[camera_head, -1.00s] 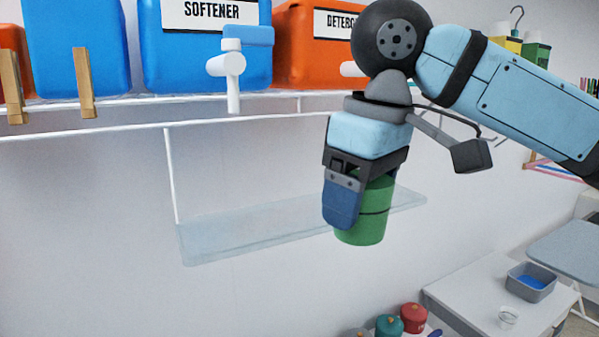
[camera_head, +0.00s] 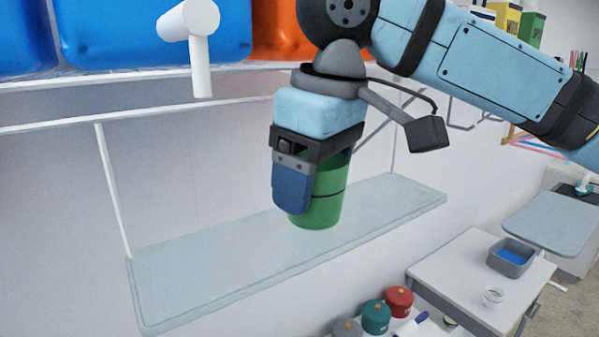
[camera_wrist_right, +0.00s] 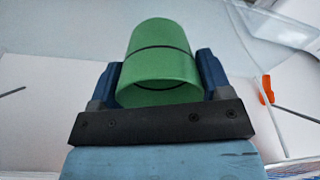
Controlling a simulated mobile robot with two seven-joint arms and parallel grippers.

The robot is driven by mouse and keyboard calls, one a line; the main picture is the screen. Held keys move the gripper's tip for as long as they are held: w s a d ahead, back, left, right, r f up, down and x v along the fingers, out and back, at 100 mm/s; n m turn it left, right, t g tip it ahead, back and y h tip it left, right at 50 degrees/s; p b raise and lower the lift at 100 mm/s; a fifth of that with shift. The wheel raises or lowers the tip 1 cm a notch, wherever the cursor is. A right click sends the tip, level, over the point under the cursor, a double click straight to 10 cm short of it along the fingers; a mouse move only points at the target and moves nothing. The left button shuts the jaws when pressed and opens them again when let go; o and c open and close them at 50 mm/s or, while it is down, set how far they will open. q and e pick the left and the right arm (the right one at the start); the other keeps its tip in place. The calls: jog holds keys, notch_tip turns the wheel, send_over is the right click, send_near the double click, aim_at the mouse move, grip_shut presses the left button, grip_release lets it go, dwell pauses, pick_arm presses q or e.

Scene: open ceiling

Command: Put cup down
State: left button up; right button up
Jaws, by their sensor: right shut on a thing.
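A green cup (camera_head: 328,196) with a dark band is held upright by my right gripper (camera_head: 310,192). The gripper points down, with a blue finger on the cup's near side. In the right wrist view, the cup (camera_wrist_right: 160,62) sits between both blue fingers of the gripper (camera_wrist_right: 160,85). In the head view, the cup overlaps the pale glass shelf (camera_head: 200,270); I cannot tell whether its base touches the shelf. My left gripper is not in view.
A white tap (camera_head: 198,50) hangs from a blue container (camera_head: 110,35) on the wire rack above. The shelf's left part is bare. Lower right are a white table (camera_head: 470,275) with a grey basin (camera_head: 510,258), a clear cup (camera_head: 493,297), and several lidded jars (camera_head: 376,316).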

jog(key=shift+w+d+f, duration=0.1)
jog(key=shift+w+f, duration=0.05)
jog(key=shift+f, duration=0.4)
jog(key=shift+d, duration=0.15)
jog(key=shift+s, duration=0.35)
jog(key=o, duration=0.8)
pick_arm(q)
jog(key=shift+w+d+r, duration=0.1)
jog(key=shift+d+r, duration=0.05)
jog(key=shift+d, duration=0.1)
pick_arm(e)
jog(key=shift+o, duration=0.8)
jog(key=shift+w, duration=0.15)
